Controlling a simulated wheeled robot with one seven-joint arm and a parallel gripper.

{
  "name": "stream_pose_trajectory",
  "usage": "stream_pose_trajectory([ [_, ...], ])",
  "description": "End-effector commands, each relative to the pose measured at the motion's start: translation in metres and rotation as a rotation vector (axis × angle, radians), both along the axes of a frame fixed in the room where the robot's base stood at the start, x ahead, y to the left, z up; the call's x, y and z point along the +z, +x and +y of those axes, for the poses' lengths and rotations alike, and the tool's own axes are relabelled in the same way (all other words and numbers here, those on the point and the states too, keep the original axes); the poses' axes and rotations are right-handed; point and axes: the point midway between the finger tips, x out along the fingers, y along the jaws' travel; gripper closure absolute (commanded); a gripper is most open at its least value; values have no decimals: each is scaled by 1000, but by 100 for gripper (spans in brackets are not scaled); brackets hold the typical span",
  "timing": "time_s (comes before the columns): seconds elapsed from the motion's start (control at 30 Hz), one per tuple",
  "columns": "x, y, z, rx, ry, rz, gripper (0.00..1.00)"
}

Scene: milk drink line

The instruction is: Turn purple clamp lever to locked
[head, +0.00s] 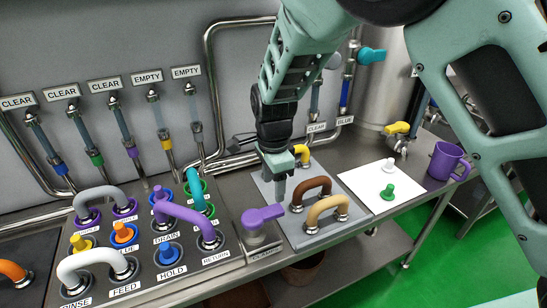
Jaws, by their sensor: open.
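The lever's handle points to the upper right. My gripper (281,196) hangs down just above and beyond the lever's right end. It is open, with nothing visible between the fingers. The fingers are small here, and I cannot tell whether they touch the lever.
A grey plate (300,240) with brown, tan and yellow hoses lies right of the lever. Left is a port panel (190,274) with a purple hose (185,211). A white mat (358,180) and purple mug (446,161) stand further right. Pipes line the wall.

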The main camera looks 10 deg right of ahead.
Motion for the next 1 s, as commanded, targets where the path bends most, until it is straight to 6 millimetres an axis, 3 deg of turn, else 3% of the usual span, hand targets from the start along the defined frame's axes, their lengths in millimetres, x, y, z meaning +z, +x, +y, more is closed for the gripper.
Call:
stream_pose_trajectory([
  [0.2,49,1,1,1,3,-4,44],
  [0.4,79,0,0,0,1,-2,44],
  [0.6,90,0,0,-2,0,0,44],
  [0.93,91,0,0,-1,0,1,44],
  [1.0,90,-7,-2,44,12,9,44],
])
